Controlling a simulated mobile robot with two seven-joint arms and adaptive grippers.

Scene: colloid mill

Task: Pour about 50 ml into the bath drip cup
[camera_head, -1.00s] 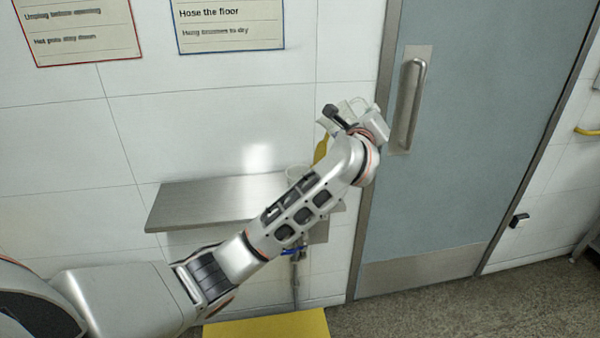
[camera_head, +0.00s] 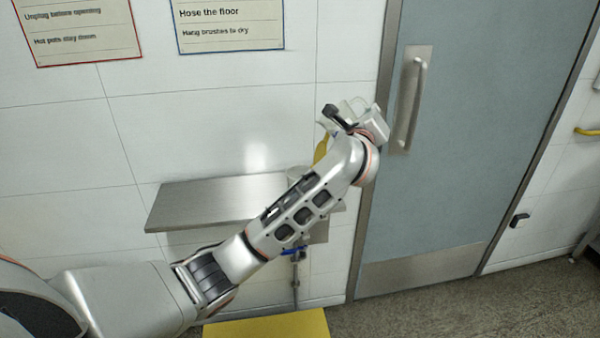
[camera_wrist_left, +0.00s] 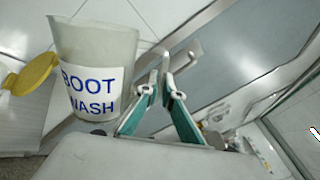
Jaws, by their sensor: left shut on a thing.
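A pale jug marked BOOT WASH (camera_wrist_left: 95,75) fills the left of the left wrist view, beside my left gripper (camera_wrist_left: 158,90). The gripper is shut on it, with the grip itself partly hidden. The jug looks tipped against the slanted door lines. In the head view my left gripper (camera_head: 345,112) is up by the door, and a pale bit of the jug (camera_head: 324,124) shows at its left. A yellow thing (camera_head: 321,150) shows below it, also in the wrist view (camera_wrist_left: 38,74). A whitish cup (camera_head: 296,173) stands on the shelf, mostly behind my arm. My right gripper is out of view.
A steel shelf (camera_head: 210,200) is fixed to the tiled wall, its left part bare. A grey door (camera_head: 480,130) with a steel handle (camera_head: 411,105) is close to the right of my left gripper. A yellow surface (camera_head: 268,327) lies low in front. Pipework (camera_head: 296,275) hangs under the shelf.

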